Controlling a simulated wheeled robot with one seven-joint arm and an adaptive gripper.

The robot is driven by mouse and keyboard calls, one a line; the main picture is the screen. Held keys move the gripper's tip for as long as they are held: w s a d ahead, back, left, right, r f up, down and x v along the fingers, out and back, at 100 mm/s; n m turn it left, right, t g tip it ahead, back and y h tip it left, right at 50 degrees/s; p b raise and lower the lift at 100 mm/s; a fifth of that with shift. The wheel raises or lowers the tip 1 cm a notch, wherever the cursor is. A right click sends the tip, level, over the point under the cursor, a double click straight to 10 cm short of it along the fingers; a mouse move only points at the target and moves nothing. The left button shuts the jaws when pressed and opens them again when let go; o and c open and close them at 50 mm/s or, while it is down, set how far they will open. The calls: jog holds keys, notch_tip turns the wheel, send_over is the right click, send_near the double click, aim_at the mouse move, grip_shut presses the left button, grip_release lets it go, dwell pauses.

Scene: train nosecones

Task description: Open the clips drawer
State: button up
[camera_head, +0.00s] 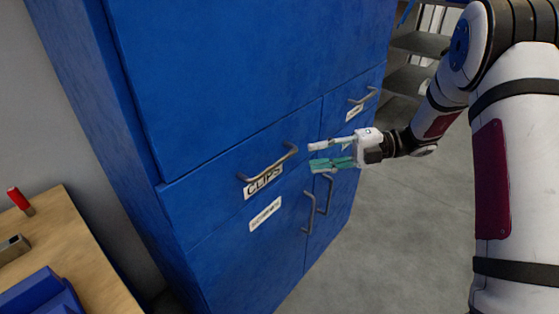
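The clips drawer (222,192) is the left drawer in a blue cabinet, with a white label (263,181) reading CLIPS. It looks closed, its front flush with the cabinet. Its grey bar handle (270,165) runs along the front just above the label. My gripper (314,156) is to the right of this handle, apart from it, in front of the cabinet. Its fingers, one whitish and one green, are spread with a gap between them. I see nothing held between them.
A second drawer with a handle (362,101) is at the right. Below are two upright door handles (309,213). A wooden table (72,240) with a blue bin (40,296) and a red-handled item (19,200) stands at the left. The grey floor (410,230) at right is clear.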

aim_at(278, 161)
jog(key=a, duration=0.3)
jog(key=s+a+f, duration=0.1)
jog(key=a, duration=0.2)
jog(key=a+p, duration=0.1)
jog(key=a, duration=0.3)
jog(key=shift+s+f, duration=0.2)
grip_shut()
